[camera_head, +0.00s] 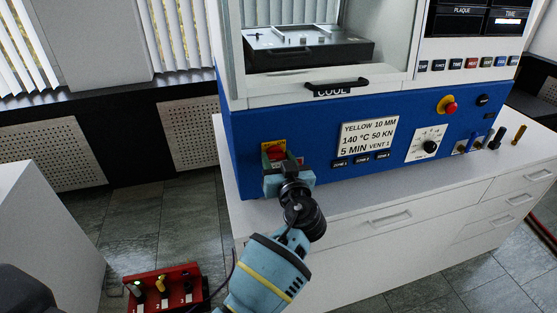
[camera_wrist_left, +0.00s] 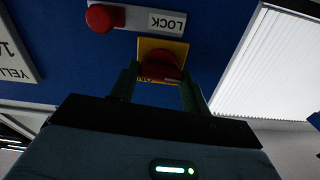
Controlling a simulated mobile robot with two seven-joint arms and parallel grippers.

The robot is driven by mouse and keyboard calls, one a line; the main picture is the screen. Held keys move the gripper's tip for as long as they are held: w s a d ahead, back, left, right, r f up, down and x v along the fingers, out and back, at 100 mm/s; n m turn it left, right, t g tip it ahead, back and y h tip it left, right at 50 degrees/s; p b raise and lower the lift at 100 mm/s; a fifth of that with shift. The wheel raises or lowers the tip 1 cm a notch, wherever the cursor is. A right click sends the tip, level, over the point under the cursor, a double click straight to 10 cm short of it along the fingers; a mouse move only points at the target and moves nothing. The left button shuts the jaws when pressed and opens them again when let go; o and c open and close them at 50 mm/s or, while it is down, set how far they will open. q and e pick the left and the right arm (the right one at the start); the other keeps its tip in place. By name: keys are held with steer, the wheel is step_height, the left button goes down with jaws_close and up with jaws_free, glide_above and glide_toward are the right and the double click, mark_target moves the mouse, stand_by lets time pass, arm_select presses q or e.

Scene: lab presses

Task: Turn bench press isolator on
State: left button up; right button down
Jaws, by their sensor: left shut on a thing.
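The bench press isolator is a red rotary knob on a yellow plate (camera_head: 268,147), low on the left end of the blue press front. In the left wrist view the red knob (camera_wrist_left: 160,66) sits between the two dark fingers, with the yellow plate (camera_wrist_left: 176,47) behind it and part of the word "ON" showing. My left gripper (camera_head: 275,164) is at the panel and shut on the knob; it also shows in the left wrist view (camera_wrist_left: 160,88). In the head view the gripper hides part of the knob. My right gripper is not in view.
A red knob (camera_wrist_left: 103,18) beside a LOCK label is close to the isolator. The press has a red emergency button (camera_head: 450,107) and a dial (camera_head: 430,147) farther right. A white drawer bench (camera_head: 400,205) stands below. A red box with switches (camera_head: 150,300) is at lower left.

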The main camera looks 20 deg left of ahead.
arm_select(q)
steer(key=m, duration=0.4)
steer(key=m+p, duration=0.1)
steer(key=m, duration=0.4)
steer(key=shift+r+m, duration=0.1)
steer(key=shift+m, duration=0.2)
steer(key=m+p, duration=0.1)
steer(key=m, duration=0.4)
steer(key=shift+w+d, duration=0.1)
steer(key=shift+m+p, duration=0.5)
steer(key=shift+m, duration=0.6)
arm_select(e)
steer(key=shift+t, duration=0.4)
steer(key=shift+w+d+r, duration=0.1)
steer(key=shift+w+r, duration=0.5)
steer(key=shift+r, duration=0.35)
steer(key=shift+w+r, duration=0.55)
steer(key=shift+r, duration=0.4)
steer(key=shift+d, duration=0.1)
arm_select(q)
steer(key=o, duration=1)
steer(key=shift+f, duration=0.2)
steer(key=shift+f, duration=0.1)
